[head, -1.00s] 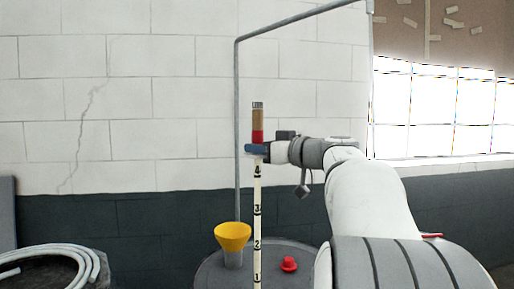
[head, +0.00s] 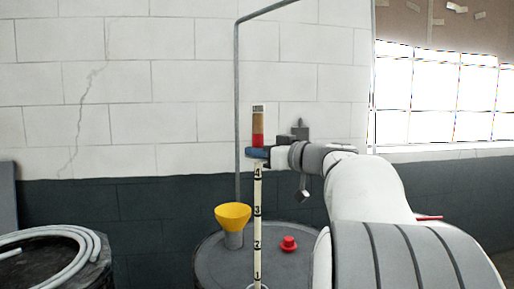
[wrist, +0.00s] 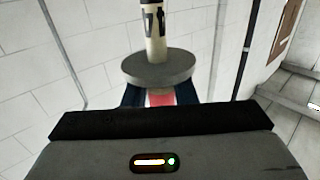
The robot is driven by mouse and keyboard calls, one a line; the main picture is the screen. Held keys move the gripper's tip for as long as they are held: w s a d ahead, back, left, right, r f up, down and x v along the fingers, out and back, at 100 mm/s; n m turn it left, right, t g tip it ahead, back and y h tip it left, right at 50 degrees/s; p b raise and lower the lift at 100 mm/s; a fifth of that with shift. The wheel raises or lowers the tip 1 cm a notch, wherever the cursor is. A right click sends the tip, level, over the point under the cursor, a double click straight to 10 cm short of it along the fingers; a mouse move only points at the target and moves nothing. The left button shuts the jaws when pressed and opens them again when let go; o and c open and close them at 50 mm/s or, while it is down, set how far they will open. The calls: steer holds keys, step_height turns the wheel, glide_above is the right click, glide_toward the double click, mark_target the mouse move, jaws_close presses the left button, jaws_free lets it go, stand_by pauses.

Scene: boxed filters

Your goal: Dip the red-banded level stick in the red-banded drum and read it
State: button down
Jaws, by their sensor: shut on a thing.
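My gripper (head: 258,153), with blue fingers, is shut on the level stick (head: 257,225) at its red band, just below the brown handle. The stick hangs upright, cream with black numbers 1 to 4. In the wrist view the stick (wrist: 155,35), its grey disc and part of the red band show at the fingers. In the head view the stick passes in front of a dark grey drum (head: 215,265) with a red cap (head: 289,243) and a yellow funnel (head: 233,217) on its lid. The stick's tip reaches the bottom edge; whether it is in an opening cannot be told.
A thin grey pipe (head: 237,110) rises behind the drum along the white block wall. Another dark drum (head: 88,272) with a coiled pale hose (head: 85,240) on it stands at the lower left. A bright window (head: 440,95) is at the right.

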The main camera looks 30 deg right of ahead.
mark_target(260, 185)
steer(key=shift+f, duration=0.35)
steer(key=shift+f+b, duration=1.95)
steer(key=shift+f, duration=2.05)
step_height(260, 185, down, 8)
steer(key=b, duration=0.4)
step_height(260, 185, down, 8)
steer(key=b, duration=0.4)
